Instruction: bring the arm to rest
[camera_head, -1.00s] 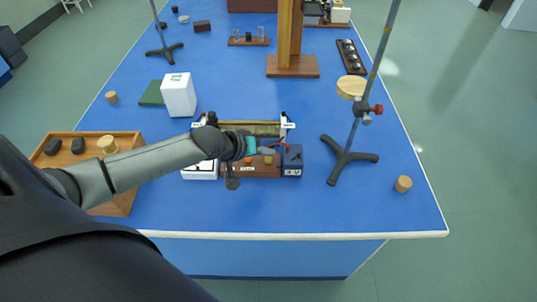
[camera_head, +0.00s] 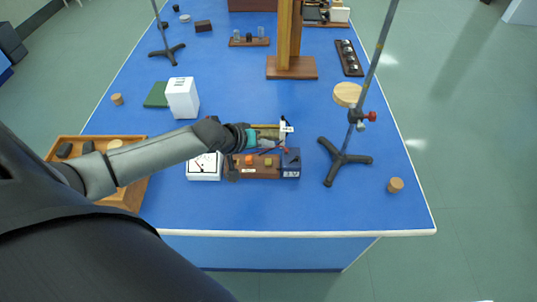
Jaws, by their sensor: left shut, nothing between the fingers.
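My left arm comes in from the left, over the wooden tray. Its gripper (camera_head: 274,140) is shut and empty. In the picture it lies over the wooden instrument board (camera_head: 262,172) with the blue box (camera_head: 290,162) at its right end. The arm hides part of the board and of the brass-coloured bar behind it. I cannot tell how high the gripper is above the board. My right gripper does not show.
The wooden tray (camera_head: 128,197) with dark pieces stands at the left. A white meter (camera_head: 204,168) lies under the arm. A white box (camera_head: 183,97) stands behind it. A tripod stand (camera_head: 344,160) and a cork (camera_head: 395,185) are at the right. The front of the blue bench (camera_head: 240,212) is clear.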

